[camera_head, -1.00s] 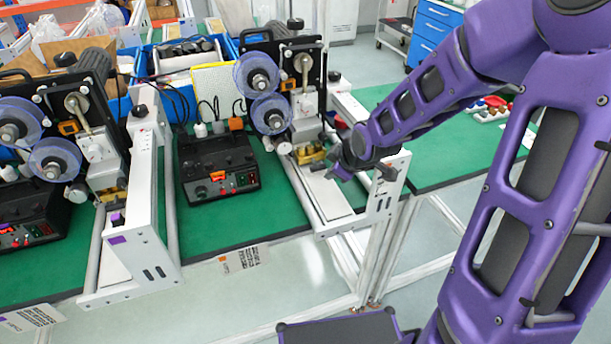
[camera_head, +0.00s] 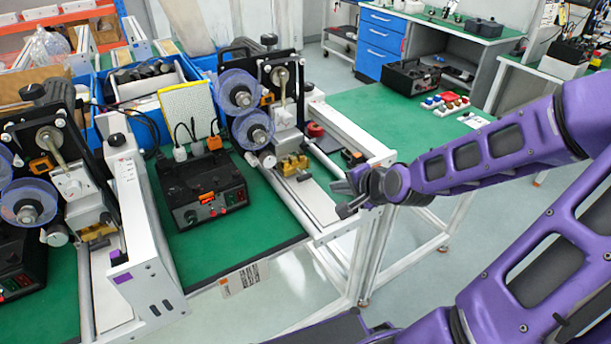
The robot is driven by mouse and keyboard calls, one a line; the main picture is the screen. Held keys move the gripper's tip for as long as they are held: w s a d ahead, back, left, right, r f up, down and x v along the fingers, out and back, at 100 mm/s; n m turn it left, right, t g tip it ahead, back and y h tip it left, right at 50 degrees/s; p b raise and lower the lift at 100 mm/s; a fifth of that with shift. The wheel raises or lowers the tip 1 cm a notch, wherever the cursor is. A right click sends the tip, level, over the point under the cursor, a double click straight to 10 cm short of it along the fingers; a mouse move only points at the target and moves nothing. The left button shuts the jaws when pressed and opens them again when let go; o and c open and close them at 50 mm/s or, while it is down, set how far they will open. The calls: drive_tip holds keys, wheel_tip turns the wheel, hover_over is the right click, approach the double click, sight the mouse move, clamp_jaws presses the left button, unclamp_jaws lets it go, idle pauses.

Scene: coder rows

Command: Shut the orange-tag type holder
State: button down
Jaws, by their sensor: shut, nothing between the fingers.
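The right coder (camera_head: 285,100) has a brass-coloured type holder (camera_head: 291,164) low at its head, above a white bed. I cannot tell how far the holder is pushed in. My gripper (camera_head: 341,198) is shut and empty, over the front end of the bed. It is apart from the holder, to its right and nearer to me. The left coder has its own brass holder (camera_head: 98,231), and its frame bears a purple tag (camera_head: 121,279).
A black control box (camera_head: 205,190) with switches stands left of the right coder. The white side frame (camera_head: 350,135) runs close beside my gripper. Green table (camera_head: 385,105) is bare behind it, with small coloured parts (camera_head: 445,101) farther right.

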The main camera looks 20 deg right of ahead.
drive_tip(key=m, duration=0.1)
drive_tip(key=b, duration=0.3)
approach(297, 170)
drive_tip(key=f, duration=0.1)
drive_tip(key=s+f, duration=0.1)
drive_tip(key=f, duration=0.1)
drive_tip(key=shift+s+f, duration=0.35)
drive_tip(key=shift+s, duration=0.05)
drive_tip(key=shift+w+f, duration=0.1)
drive_tip(key=shift+w, duration=0.75)
drive_tip(key=w, duration=0.2)
drive_tip(key=w+a, duration=0.1)
drive_tip(key=w, duration=0.1)
drive_tip(key=shift+b, duration=0.3)
drive_tip(key=shift+w, duration=0.25)
